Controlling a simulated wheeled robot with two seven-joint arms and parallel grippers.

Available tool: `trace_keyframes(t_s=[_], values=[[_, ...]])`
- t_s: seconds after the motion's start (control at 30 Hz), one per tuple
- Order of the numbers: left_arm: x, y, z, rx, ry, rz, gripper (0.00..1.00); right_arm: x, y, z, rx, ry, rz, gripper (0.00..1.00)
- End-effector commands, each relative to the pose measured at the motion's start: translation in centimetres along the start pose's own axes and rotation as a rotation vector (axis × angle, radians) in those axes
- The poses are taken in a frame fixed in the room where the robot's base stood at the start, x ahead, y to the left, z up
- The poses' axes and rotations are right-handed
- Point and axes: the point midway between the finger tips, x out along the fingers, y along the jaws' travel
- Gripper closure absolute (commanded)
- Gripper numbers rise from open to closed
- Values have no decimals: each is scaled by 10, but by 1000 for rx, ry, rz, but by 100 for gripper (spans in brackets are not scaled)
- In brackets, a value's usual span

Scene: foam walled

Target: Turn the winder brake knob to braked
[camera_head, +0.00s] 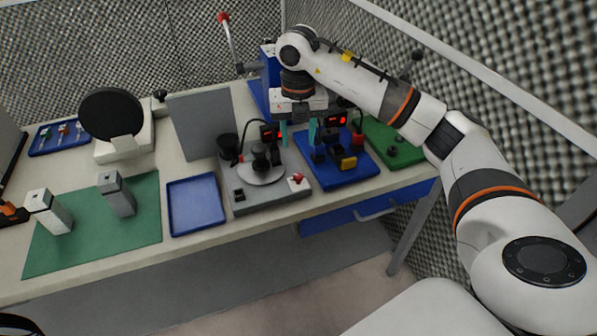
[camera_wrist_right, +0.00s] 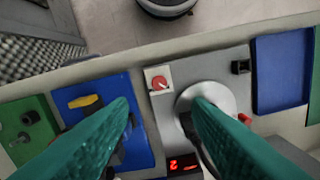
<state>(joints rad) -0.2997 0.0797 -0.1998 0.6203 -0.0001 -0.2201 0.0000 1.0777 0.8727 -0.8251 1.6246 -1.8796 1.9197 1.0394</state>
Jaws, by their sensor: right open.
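The winder (camera_head: 240,190) is a grey box with a pale round disc (camera_head: 261,168) and a black hub. Its small red knob (camera_head: 298,178) sits on a white plate at the front right corner. The knob also shows in the right wrist view (camera_wrist_right: 159,84), between and just beyond my fingertips; its setting is too small to read. My right gripper (camera_head: 298,132) is open and empty, with teal fingers pointing down behind and above the knob, apart from it. My left gripper is not in view.
A blue board (camera_head: 340,182) with a yellow block stands right of the winder, and an empty blue tray (camera_head: 197,204) stands left. Red-lit displays and black cables rise near my fingers. A grey upright panel (camera_head: 198,122) is behind. Foam walls close the back and right.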

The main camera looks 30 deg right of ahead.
Motion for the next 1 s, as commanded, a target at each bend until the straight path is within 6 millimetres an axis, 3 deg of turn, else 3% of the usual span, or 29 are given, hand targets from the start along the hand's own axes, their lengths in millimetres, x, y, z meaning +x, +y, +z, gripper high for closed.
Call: trace_keyframes(t_s=[0.17,0.6,0.8,1.0], values=[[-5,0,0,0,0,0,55,18,3,1,4,-5,12,55],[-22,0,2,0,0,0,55,100,2,1,1,-5,8,55],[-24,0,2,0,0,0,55,117,2,1,1,-3,7,55],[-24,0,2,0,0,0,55,119,2,0,0,-1,6,55]])
